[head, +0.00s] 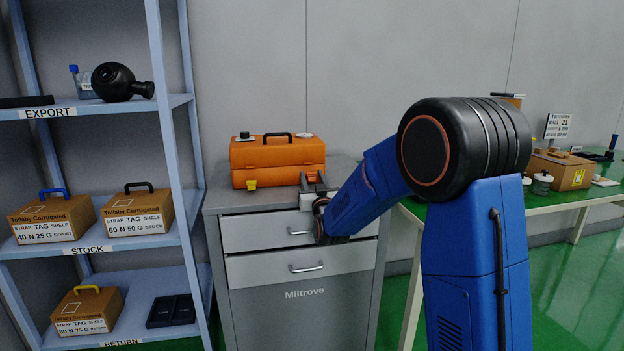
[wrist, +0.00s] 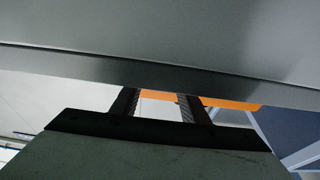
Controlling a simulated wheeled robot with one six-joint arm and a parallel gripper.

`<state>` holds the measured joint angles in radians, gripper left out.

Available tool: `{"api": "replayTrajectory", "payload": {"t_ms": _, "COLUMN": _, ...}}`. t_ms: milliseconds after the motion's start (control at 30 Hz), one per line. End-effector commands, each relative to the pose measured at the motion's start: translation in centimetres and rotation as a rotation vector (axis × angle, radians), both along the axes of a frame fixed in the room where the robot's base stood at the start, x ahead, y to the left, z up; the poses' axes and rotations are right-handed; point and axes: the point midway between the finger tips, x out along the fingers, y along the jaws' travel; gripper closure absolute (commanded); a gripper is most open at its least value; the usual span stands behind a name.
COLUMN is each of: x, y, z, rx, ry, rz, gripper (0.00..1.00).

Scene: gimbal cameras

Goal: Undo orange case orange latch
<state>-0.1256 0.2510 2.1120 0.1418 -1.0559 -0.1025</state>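The orange case (head: 277,155) stands shut on top of the grey cabinet, with a black handle (head: 277,136) on its lid. A yellow latch (head: 251,184) shows at the left of its front. The right part of the front is partly behind my gripper (head: 313,179), so I cannot clearly make out the orange latch there. My gripper is in front of the case's right side, fingers apart and apparently empty. In the wrist view my gripper (wrist: 158,103) has its two dark fingers spread, with a strip of the orange case (wrist: 232,104) beyond them. I cannot tell whether they touch it.
The grey cabinet (head: 303,292) has two drawers with handles below my gripper. A blue shelf rack (head: 172,115) with tagged boxes stands close on the left. A green-topped table (head: 560,202) with a box and jars is at the right.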

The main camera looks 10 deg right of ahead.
Motion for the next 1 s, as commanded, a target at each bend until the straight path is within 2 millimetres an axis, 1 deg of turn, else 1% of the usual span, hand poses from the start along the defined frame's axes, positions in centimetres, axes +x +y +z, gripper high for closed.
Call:
{"api": "replayTrajectory", "payload": {"t_ms": 233, "x": -0.2, "y": 0.0, "z": 0.0, "rx": 0.0, "ry": 0.0, "rz": 0.0, "gripper": 0.59}}
{"api": "replayTrajectory", "payload": {"t_ms": 367, "x": -1.3, "y": 0.0, "z": -0.3, "rx": 0.0, "ry": 0.0, "rz": 0.001, "gripper": 0.59}}
{"api": "replayTrajectory", "payload": {"t_ms": 467, "x": -2.9, "y": 0.1, "z": -0.7, "rx": 0.0, "ry": 0.001, "rz": 0.001, "gripper": 0.59}}
{"api": "replayTrajectory", "payload": {"t_ms": 1000, "x": -13.1, "y": 0.1, "z": -3.5, "rx": 0.0, "ry": 0.001, "rz": 0.001, "gripper": 0.59}}
